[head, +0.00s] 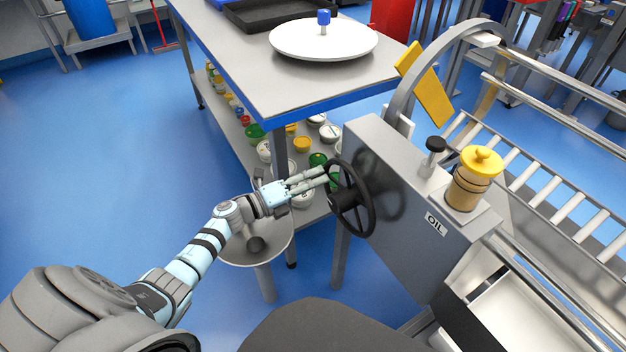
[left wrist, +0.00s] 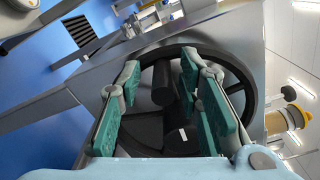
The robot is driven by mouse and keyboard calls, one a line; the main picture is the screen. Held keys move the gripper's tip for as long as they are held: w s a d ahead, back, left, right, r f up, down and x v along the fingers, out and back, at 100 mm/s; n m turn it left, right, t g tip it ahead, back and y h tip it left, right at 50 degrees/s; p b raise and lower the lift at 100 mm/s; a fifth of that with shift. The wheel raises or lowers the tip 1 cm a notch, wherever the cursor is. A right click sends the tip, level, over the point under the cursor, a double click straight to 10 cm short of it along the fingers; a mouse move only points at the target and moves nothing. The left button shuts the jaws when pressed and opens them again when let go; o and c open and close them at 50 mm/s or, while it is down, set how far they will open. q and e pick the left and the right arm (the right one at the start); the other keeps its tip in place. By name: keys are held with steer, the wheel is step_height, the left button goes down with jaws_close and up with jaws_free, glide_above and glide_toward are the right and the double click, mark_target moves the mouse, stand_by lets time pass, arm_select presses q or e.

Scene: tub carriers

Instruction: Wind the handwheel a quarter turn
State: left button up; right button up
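The black handwheel (head: 367,217) is on the side of a grey machine housing, with a rim, spokes and a thick hub (head: 341,200). My left gripper (head: 328,176) is at the wheel's near face, over its upper left part. In the left wrist view the wheel (left wrist: 246,92) fills the middle, behind the green-padded fingers of the gripper (left wrist: 160,100). The fingers are apart. A black cylinder (left wrist: 162,84) standing out from the wheel shows between them, with a visible gap on its left side. Contact on its right side is unclear. My right gripper is not in view.
The housing (head: 385,180) carries a yellow-lidded oil jar (head: 470,180) and a black knob (head: 436,145). A small round grey stand (head: 280,245) is below my left gripper. A workbench (head: 265,85) with tubs on its lower shelf stands behind. Open blue floor lies left.

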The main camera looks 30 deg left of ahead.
arm_select(q)
steer(key=shift+r, duration=0.1)
steer(key=v, duration=1.2)
